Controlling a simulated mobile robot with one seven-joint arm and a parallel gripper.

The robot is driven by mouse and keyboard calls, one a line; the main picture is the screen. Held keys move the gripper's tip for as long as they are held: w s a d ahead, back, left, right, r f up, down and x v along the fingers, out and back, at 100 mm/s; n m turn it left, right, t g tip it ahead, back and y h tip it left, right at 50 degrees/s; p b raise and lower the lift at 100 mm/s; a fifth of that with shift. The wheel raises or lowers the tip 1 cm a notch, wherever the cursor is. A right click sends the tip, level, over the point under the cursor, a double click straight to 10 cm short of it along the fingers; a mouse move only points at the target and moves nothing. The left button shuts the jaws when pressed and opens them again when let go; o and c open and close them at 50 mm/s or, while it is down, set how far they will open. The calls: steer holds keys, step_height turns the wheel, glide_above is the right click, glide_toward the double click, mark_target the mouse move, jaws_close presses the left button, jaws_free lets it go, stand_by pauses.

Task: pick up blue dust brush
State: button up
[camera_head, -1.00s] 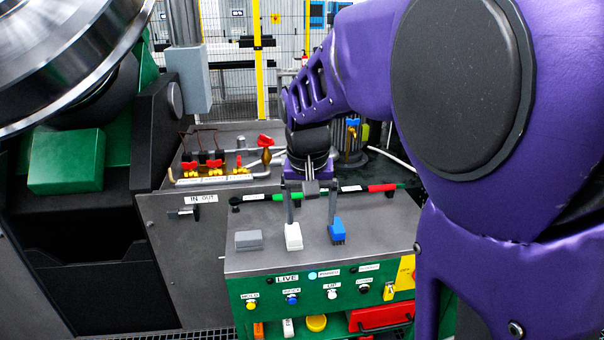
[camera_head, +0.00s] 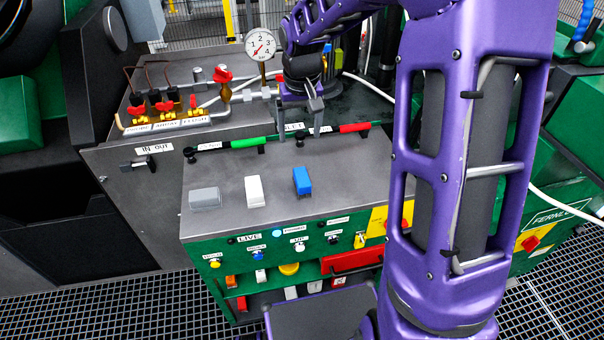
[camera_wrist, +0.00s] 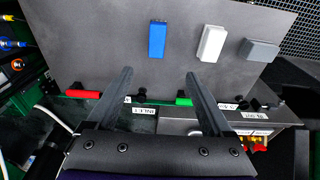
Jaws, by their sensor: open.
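The blue dust brush (camera_head: 302,181) is a small blue block on the grey top of the green cabinet (camera_head: 345,187). In the wrist view the blue brush (camera_wrist: 157,39) lies beyond the fingertips, roughly in line with the gap between them. My gripper (camera_head: 300,131) is open and empty at the back edge of the cabinet top, behind the brush and apart from it. Both fingers of my gripper (camera_wrist: 158,75) show clearly in the wrist view. The brush's underside is hidden.
A white brush (camera_head: 254,190) and a grey block (camera_head: 205,198) stand left of the blue brush. Green (camera_head: 250,142) and red (camera_head: 354,128) handles line the cabinet's back edge. A pressure gauge (camera_head: 260,45) and red-handled valves (camera_head: 166,107) stand behind. The cabinet top's front is clear.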

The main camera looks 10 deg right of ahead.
steer(key=b, duration=0.1)
glide_toward(302, 176)
steer(key=f, duration=0.3)
steer(key=w+f, duration=0.1)
steer(key=f, duration=0.1)
steer(key=shift+a, duration=0.4)
steer(key=shift+w+d+f+b, duration=0.1)
steer(key=shift+d+f+b, duration=0.1)
steer(key=shift+f, duration=1.2)
steer(key=shift+d+f+b, duration=0.2)
steer(key=shift+f, duration=1.2)
steer(key=shift+r, duration=0.1)
jaws_close()
